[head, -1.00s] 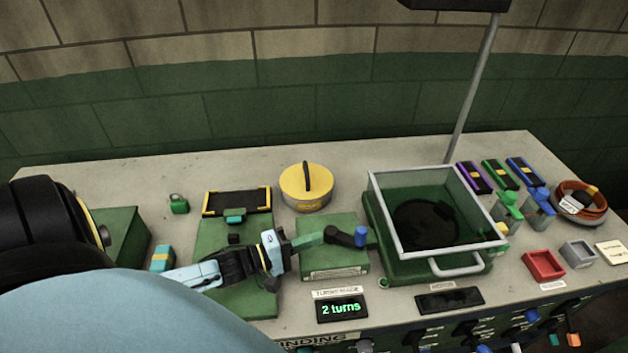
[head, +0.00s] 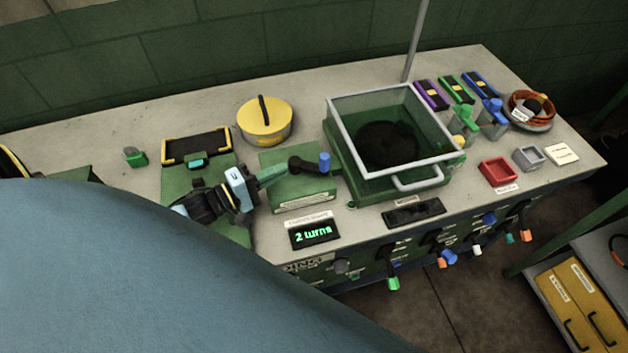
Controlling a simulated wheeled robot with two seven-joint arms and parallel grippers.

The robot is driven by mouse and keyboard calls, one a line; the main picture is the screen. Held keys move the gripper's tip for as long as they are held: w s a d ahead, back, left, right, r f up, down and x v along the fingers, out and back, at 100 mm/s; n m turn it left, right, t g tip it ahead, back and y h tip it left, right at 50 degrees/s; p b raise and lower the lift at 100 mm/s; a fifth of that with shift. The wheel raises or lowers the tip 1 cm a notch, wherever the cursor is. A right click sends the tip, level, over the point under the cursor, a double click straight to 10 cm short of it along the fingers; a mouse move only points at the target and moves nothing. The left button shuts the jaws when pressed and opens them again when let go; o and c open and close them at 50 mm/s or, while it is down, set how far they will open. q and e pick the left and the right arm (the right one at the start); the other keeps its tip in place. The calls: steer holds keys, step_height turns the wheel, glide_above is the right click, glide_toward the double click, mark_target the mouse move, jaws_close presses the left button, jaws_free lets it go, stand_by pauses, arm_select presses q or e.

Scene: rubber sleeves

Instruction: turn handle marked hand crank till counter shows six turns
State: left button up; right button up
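The hand crank sits on a green block (head: 303,187); it has a black arm (head: 306,166) ending in an upright blue knob (head: 324,159) on the right. The counter (head: 314,233) in front of it reads "2 turns" in green. My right gripper is out of view.
A yellow round pot (head: 264,124) stands behind the crank. A clear-walled green box (head: 345,160) stands close to its right. Several coloured knobs line the bench front. A red tray (head: 498,171) lies farther right. My large blue arm covers the lower left.

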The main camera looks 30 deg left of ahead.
arm_select(q)
steer(key=shift+o, duration=1.1)
steer(key=shift+s+d, duration=0.1)
steer(key=shift+d, duration=0.25)
steer(key=o, duration=0.6)
steer(key=s+d+r+n+t+y+b, duration=0.1)
steer(key=d+r+n+t+y+b, duration=0.1)
steer(key=d+n+t+y+b, duration=0.2)
steer(key=d+n, duration=0.3)
steer(key=n, duration=0.2)
steer(key=shift+s+n+t, duration=0.3)
steer(key=shift+t, duration=0.1)
steer(key=n+g+y+b, duration=0.45)
steer(key=n+y, duration=0.65)
steer(key=n, duration=0.7)
glide_toward(323, 164)
steer(key=p+x, duration=0.1)
steer(key=x, duration=1)
steer(key=shift+w, duration=0.25)
steer(key=shift+c, duration=0.4)
jaws_close()
